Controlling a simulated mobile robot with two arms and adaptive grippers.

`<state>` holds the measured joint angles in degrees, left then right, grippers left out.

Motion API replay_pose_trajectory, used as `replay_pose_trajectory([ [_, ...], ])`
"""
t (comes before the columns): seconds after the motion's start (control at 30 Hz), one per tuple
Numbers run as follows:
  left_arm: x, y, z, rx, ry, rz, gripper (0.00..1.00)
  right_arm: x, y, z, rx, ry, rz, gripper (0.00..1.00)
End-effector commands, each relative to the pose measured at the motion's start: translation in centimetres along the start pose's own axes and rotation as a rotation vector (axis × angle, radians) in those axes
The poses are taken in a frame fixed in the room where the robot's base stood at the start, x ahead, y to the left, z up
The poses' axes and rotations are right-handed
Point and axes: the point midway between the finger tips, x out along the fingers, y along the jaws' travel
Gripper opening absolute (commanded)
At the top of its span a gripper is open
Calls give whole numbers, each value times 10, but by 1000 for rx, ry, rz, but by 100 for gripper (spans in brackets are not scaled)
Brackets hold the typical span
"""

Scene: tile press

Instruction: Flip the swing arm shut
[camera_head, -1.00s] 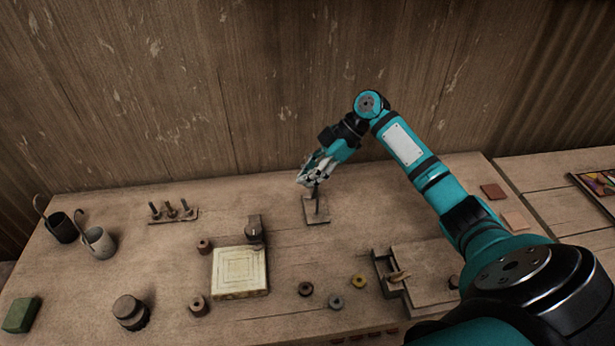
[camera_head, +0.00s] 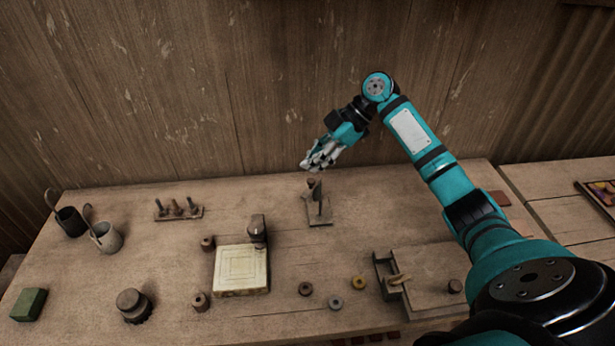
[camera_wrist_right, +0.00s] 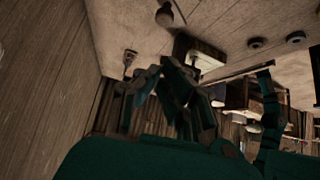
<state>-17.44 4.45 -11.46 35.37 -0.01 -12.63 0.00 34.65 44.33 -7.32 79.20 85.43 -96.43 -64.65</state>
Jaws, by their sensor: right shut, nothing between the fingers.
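A small stand with a flat wooden base (camera_head: 321,219) sits near the back of the bench. An upright arm (camera_head: 317,197) rises from it with a darker block at its top. I take this upright piece for the swing arm; it stands up and is not folded flat. My right gripper (camera_head: 312,164) is shut and empty, just above the top of the upright arm, with a small gap showing. Its fingers also show in the right wrist view (camera_wrist_right: 180,88), dark and hard to make out. My left gripper is not in view.
A pale square tile block (camera_head: 241,271) with a dark post (camera_head: 257,229) behind it stands to the front left. Several small rings lie around it. A wooden fixture (camera_head: 425,277) is at the right, two cups (camera_head: 106,238) at the left. The wooden wall rises close behind the bench.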

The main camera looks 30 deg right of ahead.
Motion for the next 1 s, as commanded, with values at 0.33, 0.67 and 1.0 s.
replay_pose_trajectory([
  [0.33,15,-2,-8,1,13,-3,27,-42,9,0,0,1,-2,0],
  [0.67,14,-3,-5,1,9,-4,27,-44,9,-1,0,1,-4,0],
  [1.0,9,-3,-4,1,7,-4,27,-48,9,-5,-1,1,-4,0],
])
